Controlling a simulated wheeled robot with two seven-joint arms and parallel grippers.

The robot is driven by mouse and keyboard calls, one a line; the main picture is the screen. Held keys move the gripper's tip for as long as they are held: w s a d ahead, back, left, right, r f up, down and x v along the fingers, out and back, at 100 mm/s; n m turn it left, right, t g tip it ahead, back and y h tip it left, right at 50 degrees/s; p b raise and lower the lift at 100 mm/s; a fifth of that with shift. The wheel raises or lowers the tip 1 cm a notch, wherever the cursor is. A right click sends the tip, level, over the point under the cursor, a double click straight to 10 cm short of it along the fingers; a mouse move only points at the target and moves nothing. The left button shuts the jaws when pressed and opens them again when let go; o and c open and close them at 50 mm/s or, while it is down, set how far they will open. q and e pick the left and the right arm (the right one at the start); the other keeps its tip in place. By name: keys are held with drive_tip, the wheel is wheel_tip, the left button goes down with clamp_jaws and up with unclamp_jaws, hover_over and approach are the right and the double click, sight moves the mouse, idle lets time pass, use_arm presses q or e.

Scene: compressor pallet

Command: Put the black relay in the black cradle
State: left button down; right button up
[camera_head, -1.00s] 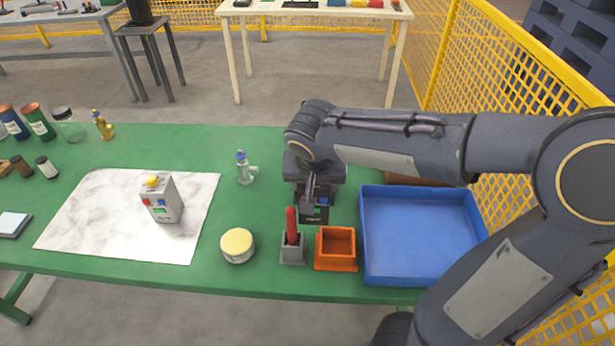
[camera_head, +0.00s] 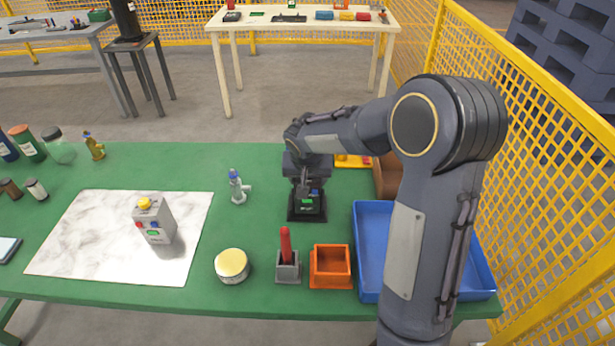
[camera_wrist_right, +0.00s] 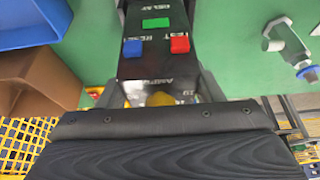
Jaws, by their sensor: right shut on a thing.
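My right gripper (camera_head: 304,188) points down at the back middle of the green table and is shut on the black relay (camera_head: 311,199). The relay is upright. In the right wrist view, the relay (camera_wrist_right: 157,52) shows a green window, a blue and a red button, and a yellow knob between my fingers (camera_wrist_right: 160,94). The black cradle (camera_head: 307,216) shows as a dark, wider base around the relay's lower end in the head view. I cannot tell whether the relay is seated in it or just above. My left gripper is not in view.
In front are a grey holder (camera_head: 288,268) with a red-handled piece, an orange cradle (camera_head: 331,281) and a yellow-lidded tin (camera_head: 232,264). A blue tray (camera_head: 478,279) and brown bin (camera_head: 387,178) are to the right.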

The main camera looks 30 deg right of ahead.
drive_tip(key=shift+w+d+f, duration=0.4)
drive_tip(key=shift+w+f, duration=0.2)
drive_tip(key=shift+f, duration=0.1)
drive_tip(key=o, duration=1.3)
drive_tip(key=shift+f, duration=0.1)
drive_tip(key=v, duration=1.2)
drive_tip(key=s+a+n+y, duration=0.1)
drive_tip(key=s+a+y, duration=0.1)
drive_tip(key=s, duration=0.6)
drive_tip(key=s+a+f+n+t+y, duration=0.1)
drive_tip(key=s+a, duration=0.3)
drive_tip(key=s, duration=0.4)
drive_tip(key=s+a+f+n+y, duration=0.1)
drive_tip(key=s+a+n+y, duration=0.1)
drive_tip(key=s, duration=0.7)
drive_tip(key=shift+a+n+t+y, duration=0.3)
drive_tip(key=shift+a+y, duration=0.3)
drive_tip(key=shift+a, duration=0.1)
